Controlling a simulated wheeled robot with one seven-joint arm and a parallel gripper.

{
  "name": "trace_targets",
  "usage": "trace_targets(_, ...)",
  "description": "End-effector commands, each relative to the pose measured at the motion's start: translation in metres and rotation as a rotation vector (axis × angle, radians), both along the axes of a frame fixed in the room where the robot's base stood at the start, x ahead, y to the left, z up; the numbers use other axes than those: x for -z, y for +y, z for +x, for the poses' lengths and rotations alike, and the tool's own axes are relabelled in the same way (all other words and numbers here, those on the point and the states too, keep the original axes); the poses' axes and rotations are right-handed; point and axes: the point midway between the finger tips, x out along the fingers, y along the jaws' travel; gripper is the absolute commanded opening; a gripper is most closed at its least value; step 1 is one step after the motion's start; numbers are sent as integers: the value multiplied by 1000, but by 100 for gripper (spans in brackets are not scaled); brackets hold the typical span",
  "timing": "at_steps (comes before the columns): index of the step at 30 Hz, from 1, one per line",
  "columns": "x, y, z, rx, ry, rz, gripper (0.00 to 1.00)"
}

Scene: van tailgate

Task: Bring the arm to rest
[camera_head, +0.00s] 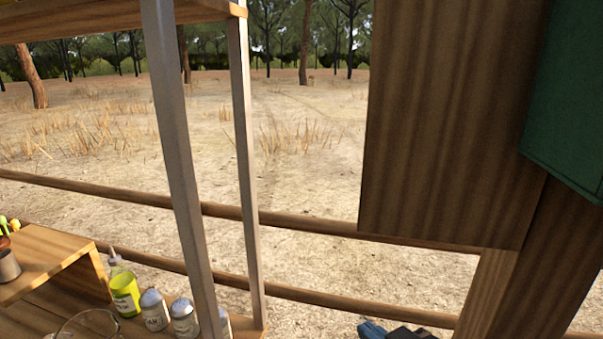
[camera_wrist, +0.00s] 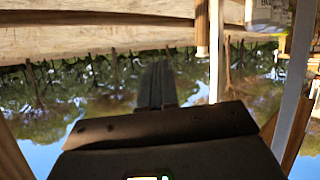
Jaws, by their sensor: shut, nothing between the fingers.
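My gripper (camera_wrist: 157,72) shows in the wrist view as a dark wide body with its fingers together in the middle, holding nothing. No object touches the fingers. In the head view, a small blue and black part at the bottom edge may belong to my arm, but I cannot tell which part.
A large wooden panel (camera_head: 440,130) and a green box (camera_head: 575,100) fill the right.

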Motion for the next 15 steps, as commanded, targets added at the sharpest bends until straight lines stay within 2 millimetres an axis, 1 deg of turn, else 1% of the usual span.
trace_targets(1, 3, 12, -14, 41, -3, 62, 0)
trace_targets(5, 14, 20, -49, 168, -6, 182, 0)
trace_targets(7, 22, 21, -73, 232, -3, 230, 0)
trace_targets(11, 39, 16, -124, 340, 8, 283, 0)
trace_targets(12, 43, 12, -142, 369, 11, 291, 0)
trace_targets(14, 49, 6, -169, 408, 14, 295, 0)
trace_targets(15, 52, 0, -187, 430, 14, 293, 0)
